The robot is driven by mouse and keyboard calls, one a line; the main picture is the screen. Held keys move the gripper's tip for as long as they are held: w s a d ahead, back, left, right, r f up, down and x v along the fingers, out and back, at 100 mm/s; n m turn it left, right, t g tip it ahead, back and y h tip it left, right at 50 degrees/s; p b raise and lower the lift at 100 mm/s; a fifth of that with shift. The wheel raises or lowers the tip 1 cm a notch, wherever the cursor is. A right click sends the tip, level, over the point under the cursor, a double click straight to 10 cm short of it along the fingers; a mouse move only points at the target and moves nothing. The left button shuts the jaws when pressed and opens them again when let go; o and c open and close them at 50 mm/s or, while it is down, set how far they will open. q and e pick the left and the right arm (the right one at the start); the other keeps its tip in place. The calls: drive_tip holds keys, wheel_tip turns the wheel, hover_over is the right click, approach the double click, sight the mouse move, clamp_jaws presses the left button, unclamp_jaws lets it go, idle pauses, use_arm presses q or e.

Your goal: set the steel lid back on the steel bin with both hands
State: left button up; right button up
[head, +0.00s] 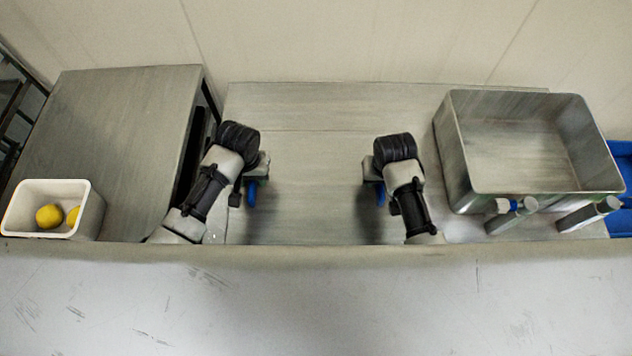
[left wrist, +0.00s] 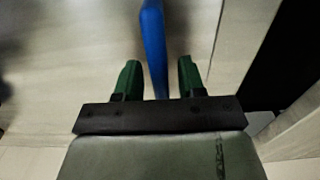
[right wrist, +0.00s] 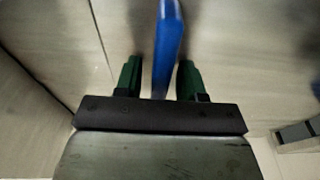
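The steel bin (head: 590,178) stands open at the right of the head view, with no lid on it. The steel lid (head: 316,185) appears to lie flat on the bench between my grippers; its edges blend into the steel top. It has a blue handle at each side. My left gripper (head: 252,184) is over the left handle, and this blue handle (left wrist: 154,45) runs between its parted fingers. Gaps show in both wrist views.
A white container (head: 88,212) with yellow fruit-like things stands at the left on a grey table (head: 120,120). Something blue (head: 622,160) is at the far right. The bench behind my grippers is clear.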

use_arm(q)
clamp_jaws()
use_arm(e)
clamp_jaws()
use_arm(q)
drive_tip(key=shift+w+r, duration=0.1)
drive_tip(key=shift+r, duration=0.15)
use_arm(e)
drive_tip(key=shift+r, duration=0.25)
